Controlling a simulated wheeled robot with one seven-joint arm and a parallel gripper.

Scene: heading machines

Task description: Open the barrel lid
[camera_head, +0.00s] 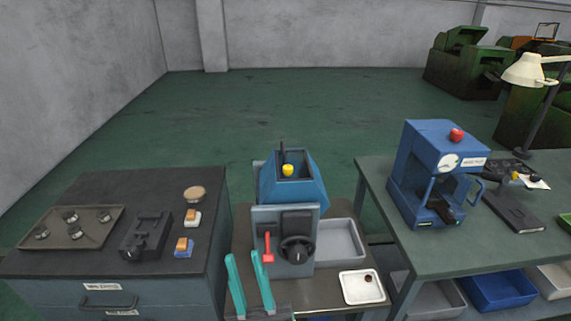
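A blue angular barrel (313,189) sits in the middle behind a grey machine panel (266,217). A yellow knob (288,170) and a dark upright bar show on its top face. The lid's edges are too small to make out, and I cannot tell for sure whether the lid is shut. The panel carries a red lever (268,246) and a black handwheel (297,249). My gripper (244,257) shows two teal fingers at the lower middle, spread apart with nothing between them. It is in front of the panel and to its left, apart from the yellow knob.
A dark cabinet (120,184) with a tray and small parts stands at left. A grey bin (340,240) and a white tray (362,287) lie right of the machine. A bench (375,172) with a blue press (432,150) stands at right.

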